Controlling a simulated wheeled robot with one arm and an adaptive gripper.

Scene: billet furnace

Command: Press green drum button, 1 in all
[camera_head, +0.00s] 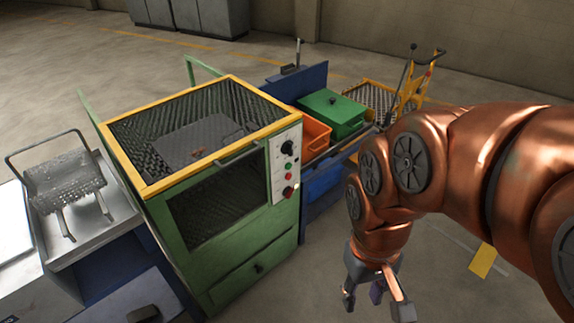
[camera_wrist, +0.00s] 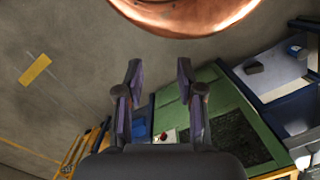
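The green machine (camera_head: 246,262) has a yellow-rimmed mesh drum opening on top. A white control panel (camera_head: 279,187) is on its right front edge. The panel carries a dark knob (camera_head: 287,148), a small green button (camera_head: 288,166) below it, and a red knob (camera_head: 288,192) near the bottom. My gripper (camera_head: 375,297) is open and empty, right of and lower than the panel, apart from it. In the wrist view, my gripper (camera_wrist: 159,72) shows two separated fingers. The panel (camera_wrist: 167,136) appears there beyond the fingers, partly hidden; its green button cannot be made out.
A green box (camera_head: 332,112), an orange bin (camera_head: 316,137) and a yellow cart (camera_head: 412,85) stand behind and right of the machine. A steel tray with a mesh basket (camera_head: 66,183) is at left. The floor right of the machine is free around my gripper.

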